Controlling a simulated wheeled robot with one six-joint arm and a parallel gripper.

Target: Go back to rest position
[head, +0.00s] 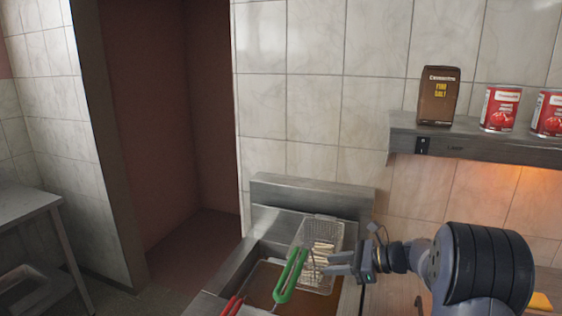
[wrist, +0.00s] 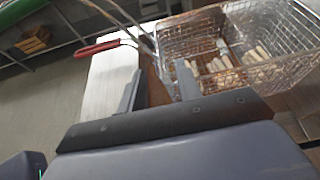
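My gripper (head: 333,266) is beside the fryer basket, just right of the green basket handle (head: 289,276) in the head view. In the wrist view my gripper (wrist: 158,88) shows two fingers spread apart with nothing between them. The wire basket (head: 321,232) hangs in the fryer with pale fries in it. The basket (wrist: 240,45) and fries also show in the wrist view, ahead of the fingers. Whether the fingers touch the basket cannot be told.
The steel fryer (head: 250,252) has brown oil and a second, red handle (head: 232,305). A shelf (head: 480,142) on the right wall holds a brown salt bag (head: 438,96) and red cans (head: 500,108). A steel table (head: 28,203) stands at left. An open doorway lies between.

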